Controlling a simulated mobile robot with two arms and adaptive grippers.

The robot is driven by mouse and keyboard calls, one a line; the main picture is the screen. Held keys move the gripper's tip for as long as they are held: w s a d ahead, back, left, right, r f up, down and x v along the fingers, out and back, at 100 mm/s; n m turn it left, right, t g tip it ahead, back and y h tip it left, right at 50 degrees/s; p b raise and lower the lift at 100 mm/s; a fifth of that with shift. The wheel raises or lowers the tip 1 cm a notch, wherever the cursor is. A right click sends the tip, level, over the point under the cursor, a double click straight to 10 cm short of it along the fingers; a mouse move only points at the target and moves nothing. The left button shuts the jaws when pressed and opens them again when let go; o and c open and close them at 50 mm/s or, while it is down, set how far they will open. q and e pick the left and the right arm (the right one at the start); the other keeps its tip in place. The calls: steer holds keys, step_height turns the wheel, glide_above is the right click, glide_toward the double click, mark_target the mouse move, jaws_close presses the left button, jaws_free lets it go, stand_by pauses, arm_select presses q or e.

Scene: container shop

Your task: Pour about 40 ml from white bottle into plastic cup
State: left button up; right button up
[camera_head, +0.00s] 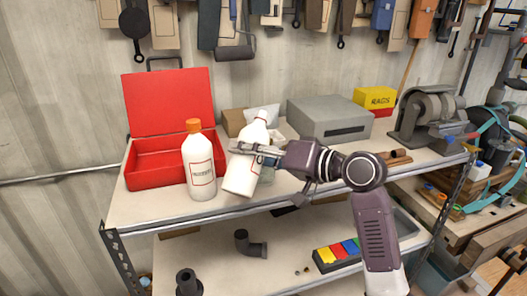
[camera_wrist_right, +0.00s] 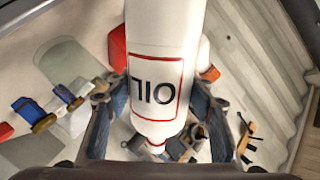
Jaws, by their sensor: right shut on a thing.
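My right gripper (camera_head: 258,150) is shut on a white bottle (camera_head: 241,178) and holds it over the bench, its top leaning right. In the right wrist view the held bottle (camera_wrist_right: 160,45) shows a red-framed OIL label upside down, between the fingers of my right gripper (camera_wrist_right: 150,105). A second white bottle (camera_head: 201,170) with an orange cap stands upright to its left. A greenish see-through thing (camera_head: 268,172), perhaps the plastic cup, is partly hidden behind the held bottle and gripper. I cannot tell its contents. My left gripper is not in view.
An open red toolbox (camera_head: 152,168) stands behind the bottles at left. A grey box (camera_head: 328,122), a yellow RAGS box (camera_head: 374,99) and a bench grinder (camera_head: 428,112) stand to the right. The bench top (camera_head: 145,205) is clear along its front left.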

steer(key=f, duration=0.2)
steer(key=f+m, duration=0.1)
steer(key=shift+s+a+f, duration=0.15)
steer(key=shift+s+f, duration=0.15)
steer(key=shift+f, duration=0.05)
steer(key=shift+r+m+g+p, duration=0.3)
steer(key=shift+r+p, duration=0.4)
steer(key=shift+s+a+r+m+g+p, duration=0.2)
steer(key=shift+s+m+g+p, duration=0.3)
steer(key=shift+m+p, duration=0.6)
steer(key=m+p, duration=0.1)
steer(key=p, duration=0.2)
steer(key=r+m+p, duration=0.1)
steer(key=p, duration=0.2)
steer(key=shift+s+r+g+y, duration=0.1)
steer(key=shift+s+g+y, duration=0.1)
steer(key=shift+g+y, duration=0.15)
steer(key=shift+f+b, duration=0.25)
steer(key=shift+b, duration=0.4)
steer(key=shift+r+m+g, duration=0.25)
steer(key=shift+m, duration=0.15)
steer(key=shift+w, duration=0.1)
steer(key=shift+m, duration=0.6)
steer(key=shift+w+r+m+g, duration=0.15)
steer(key=shift+r+m+g, duration=0.15)
steer(key=shift+r, duration=0.1)
